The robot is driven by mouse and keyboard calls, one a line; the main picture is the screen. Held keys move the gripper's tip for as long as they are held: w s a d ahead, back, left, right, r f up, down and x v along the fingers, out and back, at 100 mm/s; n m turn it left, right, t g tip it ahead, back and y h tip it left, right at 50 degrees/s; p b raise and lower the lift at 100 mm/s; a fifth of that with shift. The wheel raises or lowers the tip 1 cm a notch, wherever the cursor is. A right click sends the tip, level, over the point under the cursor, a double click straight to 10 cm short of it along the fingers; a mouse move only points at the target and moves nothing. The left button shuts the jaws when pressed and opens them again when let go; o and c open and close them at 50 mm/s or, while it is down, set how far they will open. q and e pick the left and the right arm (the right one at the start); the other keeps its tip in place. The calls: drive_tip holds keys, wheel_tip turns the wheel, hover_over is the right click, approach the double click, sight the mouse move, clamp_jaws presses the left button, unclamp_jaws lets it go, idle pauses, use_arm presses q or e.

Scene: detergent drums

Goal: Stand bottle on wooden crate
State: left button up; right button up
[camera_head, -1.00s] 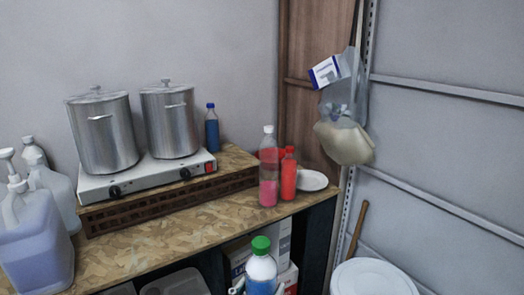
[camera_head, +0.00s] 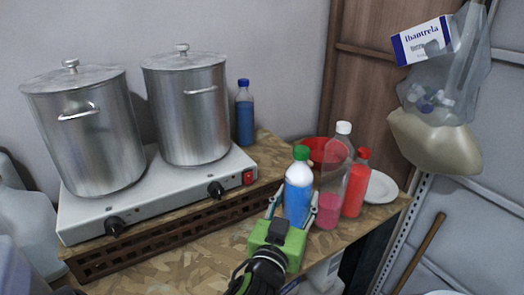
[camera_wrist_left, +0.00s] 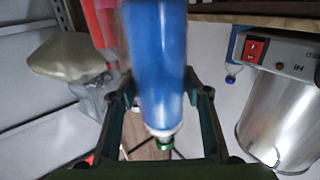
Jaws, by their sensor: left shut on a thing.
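The bottle (camera_head: 297,196) has a green cap, a white top and a blue lower part. My left gripper (camera_head: 291,216) is shut on its lower part and holds it upright, just right of the wooden crate's end. In the left wrist view the bottle (camera_wrist_left: 157,60) stands between the two dark fingers (camera_wrist_left: 158,98), with its green cap toward the bottom of the picture. The wooden crate (camera_head: 185,232) is a low brown slatted box with a patterned top, under the hotplate. The bottle's base is hidden by the gripper, so I cannot tell whether it touches anything.
The hotplate (camera_head: 160,200) with two steel pots covers much of the crate. A blue bottle (camera_head: 244,118) stands behind at the crate's back right. A clear bottle with pink liquid (camera_head: 328,212), a red bottle (camera_head: 355,188), a red bowl (camera_head: 318,146) and a white plate (camera_head: 381,188) crowd the right side.

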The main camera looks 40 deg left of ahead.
sight(293, 170)
use_arm(q)
drive_tip(key=w+a+r+n+g+y+b, duration=0.1)
drive_tip(key=w+a+r+n+g+y, duration=0.25)
drive_tip(key=r, duration=0.55)
drive_tip(key=w+a+r+n+y+b, duration=0.2)
drive_tip(key=w+a+r+y, duration=0.2)
drive_tip(key=a+r, duration=0.3)
drive_tip(key=shift+m+h, duration=0.25)
drive_tip(key=w+a+f+p, duration=0.2)
drive_tip(key=w+f, duration=0.1)
drive_tip(key=w+a+f+p, duration=0.2)
drive_tip(key=w+a+f, duration=0.1)
drive_tip(key=w+f, duration=0.1)
drive_tip(key=w+a+f+p, duration=0.1)
drive_tip(key=w+a+f, duration=0.1)
drive_tip(key=w+f, duration=0.1)
drive_tip(key=shift+w+a+f+p, duration=0.15)
drive_tip(key=shift+a+f+p, duration=0.25)
drive_tip(key=shift+f, duration=0.3)
use_arm(e)
drive_tip(key=shift+s+d+r, duration=0.3)
drive_tip(key=shift+r, duration=0.3)
drive_tip(key=shift+s+d+r, duration=0.3)
drive_tip(key=shift+r, duration=0.25)
use_arm(q)
drive_tip(key=shift+d, duration=0.1)
